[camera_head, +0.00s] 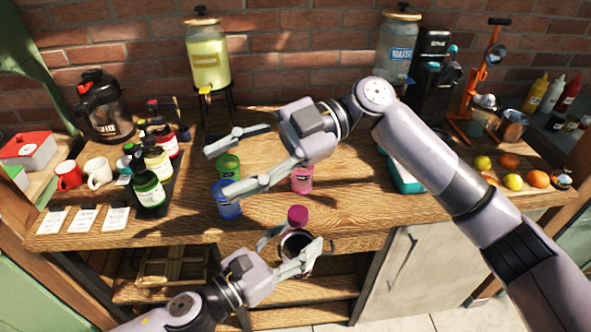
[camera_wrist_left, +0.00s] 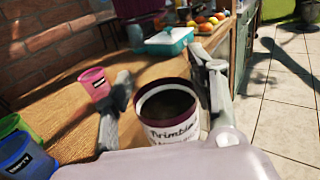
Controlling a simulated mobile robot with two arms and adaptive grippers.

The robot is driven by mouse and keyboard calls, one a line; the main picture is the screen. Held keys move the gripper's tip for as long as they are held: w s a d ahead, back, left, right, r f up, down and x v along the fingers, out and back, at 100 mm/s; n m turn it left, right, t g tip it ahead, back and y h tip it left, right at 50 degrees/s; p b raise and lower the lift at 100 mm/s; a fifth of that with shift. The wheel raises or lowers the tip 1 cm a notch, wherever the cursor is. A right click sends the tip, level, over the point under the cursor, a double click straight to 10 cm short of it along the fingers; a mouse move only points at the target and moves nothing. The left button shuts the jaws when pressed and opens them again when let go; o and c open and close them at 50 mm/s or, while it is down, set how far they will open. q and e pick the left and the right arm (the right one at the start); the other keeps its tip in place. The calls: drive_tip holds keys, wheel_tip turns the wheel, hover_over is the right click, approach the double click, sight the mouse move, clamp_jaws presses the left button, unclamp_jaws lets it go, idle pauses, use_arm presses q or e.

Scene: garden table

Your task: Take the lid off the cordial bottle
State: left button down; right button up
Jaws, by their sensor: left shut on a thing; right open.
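My left gripper (camera_head: 290,251) is shut around the cordial bottle (camera_head: 297,240), in front of the table's front edge. In the wrist view the bottle (camera_wrist_left: 167,128) stands between the fingers, with a white label and maroon shoulder; its top looks dark and round, with no lid visible there. A magenta lid (camera_head: 298,215) shows directly above the bottle in the head view. I cannot tell whether it touches the bottle. My right gripper (camera_head: 217,171) is open and empty above the table, its fingers over the green and blue cups, up and left of the lid.
A green cup (camera_head: 228,164), a blue cup (camera_head: 226,209) and a pink cup (camera_head: 302,180) stand near the middle. Open shelves lie below the table.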

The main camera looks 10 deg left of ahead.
drive_tip(key=s+f+t+h, duration=0.2)
drive_tip(key=h, duration=0.2)
drive_tip(key=m+t+h, duration=0.5)
drive_tip(key=t+h, duration=0.3)
drive_tip(key=h, duration=0.1)
hover_over(297, 213)
drive_tip(key=shift+s+a+f, duration=0.15)
drive_tip(key=shift+s+f, duration=0.05)
drive_tip(key=shift+f, duration=0.35)
drive_tip(key=shift+w+f, duration=0.2)
drive_tip(key=shift+f, duration=3.7)
drive_tip(key=shift+c, duration=0.4)
clamp_jaws()
